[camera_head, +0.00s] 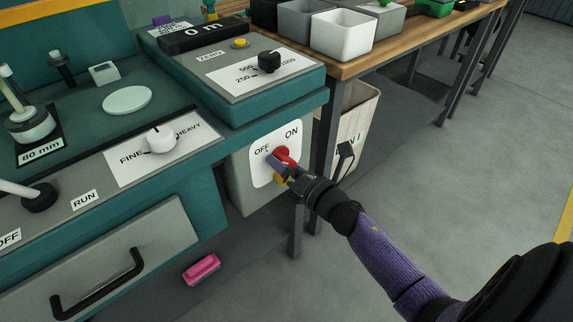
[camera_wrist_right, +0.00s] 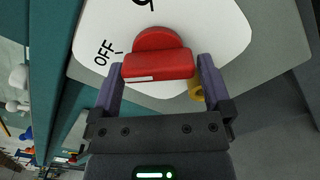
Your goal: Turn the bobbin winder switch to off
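The red switch knob (camera_head: 284,154) sits on a white plate (camera_head: 266,173) marked OFF on the left and ON on the right, on the machine's front. In the right wrist view, the knob's raised bar (camera_wrist_right: 157,66) lies across the picture, with a white mark toward its left end. The OFF label (camera_wrist_right: 104,54) is to its upper left. My right gripper (camera_head: 277,163) is at the knob. Its two purple fingers (camera_wrist_right: 160,72) flank the bar's ends and appear to touch them. My left gripper is not in view.
A small yellow part (camera_wrist_right: 195,90) is beside the right finger. A FINE/HEAVY dial (camera_head: 160,139) and a black knob (camera_head: 269,61) are on the machine top. A bin (camera_head: 357,110) stands right of the switch. A pink object (camera_head: 201,269) lies below. The floor at right is clear.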

